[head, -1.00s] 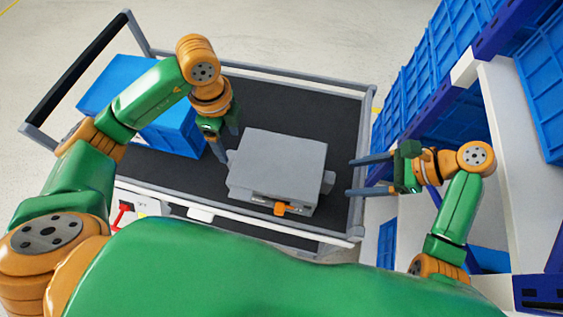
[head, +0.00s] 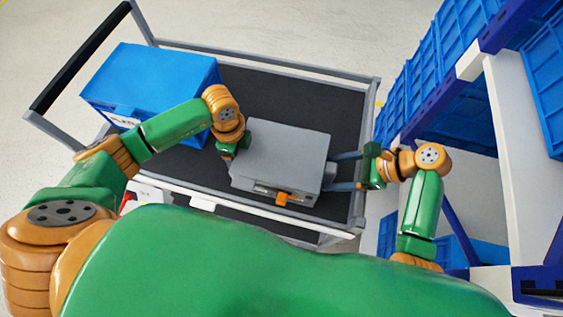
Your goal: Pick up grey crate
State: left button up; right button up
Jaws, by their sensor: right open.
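The grey crate (head: 283,155) lies on the black deck of the cart, a closed grey box with an orange part on its near side. My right gripper (head: 334,170) is open at the crate's right side, its two fingers pointing left and reaching the crate's side handle, which they partly hide. I cannot tell if they touch it. My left gripper (head: 236,154) is at the crate's left end. Its fingers are hidden by the wrist and the crate, so its opening does not show.
The cart (head: 300,91) has a grey rail around its deck. A blue box (head: 150,80) stands on the deck to the left. A shelf rack (head: 500,130) with several blue crates stands close on the right. The deck behind the grey crate is free.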

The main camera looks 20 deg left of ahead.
pick_arm(q)
grip_shut()
pick_arm(e)
grip_shut()
pick_arm(q)
jog(key=shift+r, duration=0.1)
